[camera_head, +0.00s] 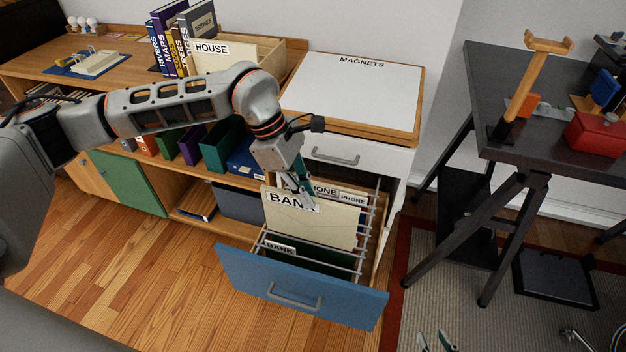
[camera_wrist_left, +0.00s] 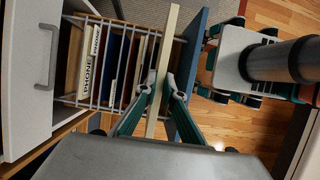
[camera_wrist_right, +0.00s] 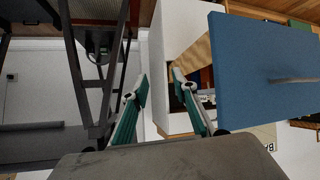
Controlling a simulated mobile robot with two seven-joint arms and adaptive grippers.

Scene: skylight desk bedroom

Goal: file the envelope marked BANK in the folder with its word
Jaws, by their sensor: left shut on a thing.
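The cream envelope marked BANK (camera_head: 312,222) stands upright above the open drawer, its word facing front. My left gripper (camera_head: 301,195) is shut on its top edge. In the left wrist view the envelope (camera_wrist_left: 164,70) shows edge-on between the fingers (camera_wrist_left: 158,90). A folder with a BANK tab (camera_head: 281,247) hangs at the front of the drawer, below and in front of the envelope. Whether the envelope's lower edge is inside a folder is hidden. My right gripper (camera_wrist_right: 160,84) is open and empty, to the right of the drawer; its tips show at the head view's bottom edge (camera_head: 436,341).
The blue-fronted drawer (camera_head: 300,287) is pulled out, with metal rails across it. PHONE labels (camera_head: 352,198) show behind the envelope. The cabinet top with the MAGNETS board (camera_head: 355,92) is above. A dark desk (camera_head: 540,150) stands right. The wood floor (camera_head: 150,270) is clear at left.

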